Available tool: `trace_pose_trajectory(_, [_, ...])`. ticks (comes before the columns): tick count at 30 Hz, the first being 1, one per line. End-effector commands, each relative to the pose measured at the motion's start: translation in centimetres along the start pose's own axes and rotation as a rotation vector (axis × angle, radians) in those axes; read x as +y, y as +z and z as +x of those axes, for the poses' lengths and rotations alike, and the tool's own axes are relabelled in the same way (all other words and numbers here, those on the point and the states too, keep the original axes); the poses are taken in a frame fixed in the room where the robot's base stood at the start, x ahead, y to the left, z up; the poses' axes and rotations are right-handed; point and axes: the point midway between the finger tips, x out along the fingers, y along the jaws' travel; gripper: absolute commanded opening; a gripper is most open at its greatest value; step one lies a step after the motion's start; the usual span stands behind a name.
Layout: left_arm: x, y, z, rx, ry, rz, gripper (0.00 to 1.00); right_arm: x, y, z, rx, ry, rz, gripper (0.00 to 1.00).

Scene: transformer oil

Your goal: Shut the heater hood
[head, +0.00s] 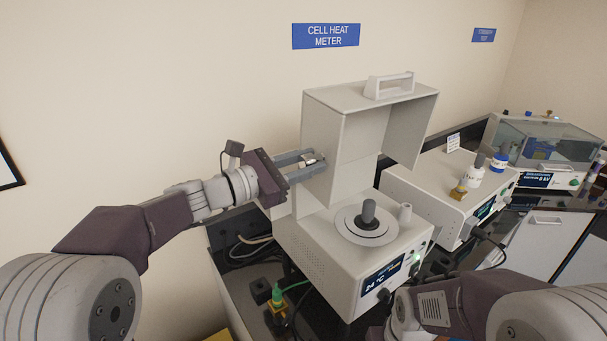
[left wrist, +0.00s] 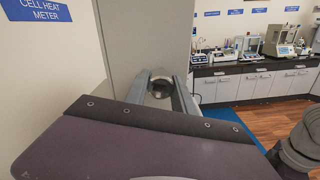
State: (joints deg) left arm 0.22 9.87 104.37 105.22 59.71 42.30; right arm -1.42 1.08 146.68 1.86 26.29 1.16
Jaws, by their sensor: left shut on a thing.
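The heater hood (head: 345,130) is a light grey box-like cover with a white handle (head: 390,85) on top. It stands raised above the back of the white heater (head: 350,255), leaving the round plate (head: 366,223) with a dark-topped plug uncovered. My left gripper (head: 318,160) is at the hood's left side, shut on a small metallic side knob (left wrist: 161,86). The knob shows between the two fingers in the left wrist view, beside the hood's grey wall (left wrist: 145,35). My right arm comes in at the lower right, but its fingertips do not show.
A second white instrument (head: 440,190) stands right of the heater, with small bottles (head: 475,170) on top. A glass-lidded tester (head: 545,140) is farther right. Cables and a green plug (head: 277,295) lie on the dark bench left of the heater. The wall is close behind.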

Motion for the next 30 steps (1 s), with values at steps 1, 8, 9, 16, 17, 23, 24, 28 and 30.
trace_pose_trajectory(1, [-1.1,-1.8,0.0,-0.003,-0.001,0.044,0.0,0.1,0.3,3.1,0.0,0.0,0.0,0.57])
trace_pose_trajectory(8, [-3.6,-3.7,0.0,-0.005,0.0,0.263,0.0,0.2,1.1,10.0,0.0,0.0,0.0,0.57])
trace_pose_trajectory(9, [-4.1,-4.1,0.0,-0.004,-0.001,0.3,0.0,0.2,1.2,11.1,0.0,0.0,0.0,0.57])
trace_pose_trajectory(16, [-6.2,-6.4,0.0,-0.004,-0.001,0.517,0.0,0.3,1.8,17.5,0.0,0.0,0.0,0.57])
trace_pose_trajectory(17, [-6.5,-6.8,0.0,-0.003,-0.001,0.545,0.0,0.4,1.9,18.3,0.0,0.0,0.0,0.57])
trace_pose_trajectory(23, [-7.9,-9.2,0.0,-0.003,0.0,0.734,0.0,0.5,2.4,23.4,0.0,0.0,0.0,0.57])
trace_pose_trajectory(24, [-8.1,-9.7,0.0,-0.002,0.0,0.774,0.0,0.5,2.5,24.4,0.0,0.0,0.0,0.57])
trace_pose_trajectory(28, [-8.6,-11.4,0.0,-0.002,0.0,0.896,0.0,0.5,2.9,27.4,0.0,0.0,0.0,0.57])
trace_pose_trajectory(30, [-8.8,-12.4,0.1,-0.001,0.0,0.962,0.0,0.6,3.0,29.0,0.0,0.0,0.0,0.57])
